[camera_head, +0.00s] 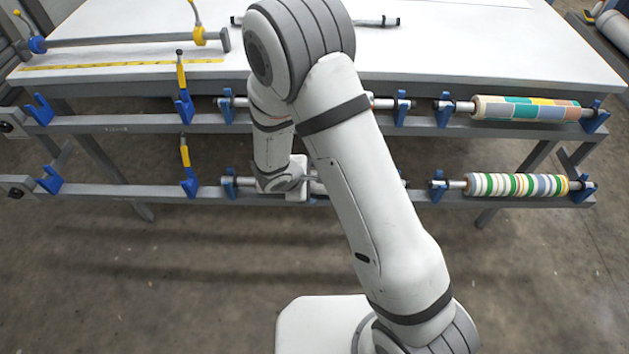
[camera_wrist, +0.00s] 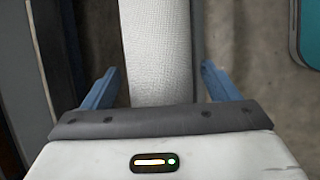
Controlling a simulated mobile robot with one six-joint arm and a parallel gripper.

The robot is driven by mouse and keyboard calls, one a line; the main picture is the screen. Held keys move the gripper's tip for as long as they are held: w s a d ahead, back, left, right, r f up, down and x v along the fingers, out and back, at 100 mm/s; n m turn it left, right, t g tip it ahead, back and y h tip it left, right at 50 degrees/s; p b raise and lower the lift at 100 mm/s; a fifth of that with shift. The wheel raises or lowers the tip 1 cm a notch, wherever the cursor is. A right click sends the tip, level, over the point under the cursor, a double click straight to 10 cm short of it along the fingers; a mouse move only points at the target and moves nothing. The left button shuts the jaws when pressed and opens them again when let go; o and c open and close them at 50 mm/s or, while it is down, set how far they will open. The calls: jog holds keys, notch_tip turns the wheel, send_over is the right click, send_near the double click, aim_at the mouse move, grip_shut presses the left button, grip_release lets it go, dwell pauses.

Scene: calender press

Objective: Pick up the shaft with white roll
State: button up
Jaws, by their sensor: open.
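In the wrist view a white roll (camera_wrist: 156,50) with a fine woven texture runs up the middle of the picture. My gripper (camera_wrist: 160,85) is open, with one blue finger on each side of the roll. A gap shows at the right finger; contact on the left is hard to tell. In the head view my arm reaches down to the lower rail, and its wrist hides most of a shaft (camera_head: 245,182) there. The roll and my fingertips are hidden in that view.
A striped roll (camera_head: 515,184) lies right on the lower rail, a patchwork roll (camera_head: 525,108) above it. Another shaft (camera_head: 240,102) lies behind my arm on the upper rail. Blue holders (camera_head: 185,107) stand along both rails. A white table (camera_head: 470,50) stands behind. Floor in front is clear.

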jog(key=shift+w+d+f, duration=0.15)
jog(key=shift+f, duration=0.15)
jog(key=shift+c, duration=0.3)
jog(key=c, duration=1.3)
notch_tip(320, 180, up, 10)
jog(key=shift+r+p, duration=0.1)
jog(key=shift+p, duration=0.5)
